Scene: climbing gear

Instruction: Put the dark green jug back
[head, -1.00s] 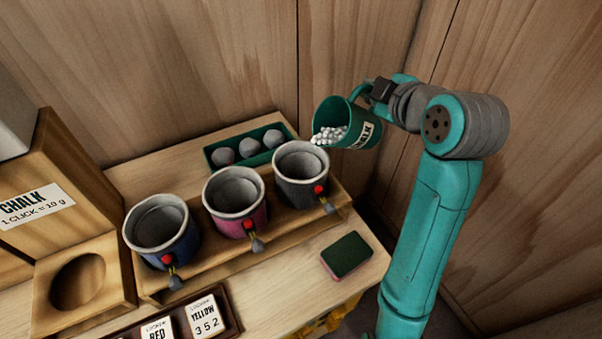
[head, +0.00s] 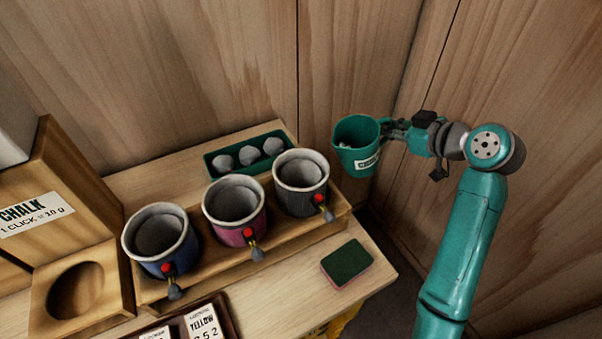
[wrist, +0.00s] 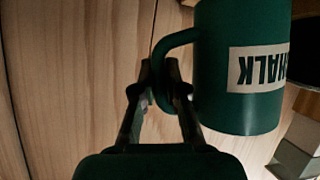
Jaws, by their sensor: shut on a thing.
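The dark green jug (head: 357,150) with a white CHALK label is held in the air, right of the dark grey bag and beyond the bench's right end. It is close to upright, with a little white showing inside. My gripper (head: 392,131) is shut on its handle. In the wrist view the jug (wrist: 240,100) fills the right side, and the gripper fingers (wrist: 163,95) close around the handle. A wooden block with a round recess (head: 75,290) stands empty at the left.
Blue (head: 160,240), pink (head: 235,212) and dark grey (head: 302,184) chalk bags stand in a wooden rack (head: 262,240). A green tray (head: 247,172) holds grey balls behind them. A green block (head: 346,262) lies at the front right. A chalk dispenser (head: 45,190) stands left. Wooden walls rise behind.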

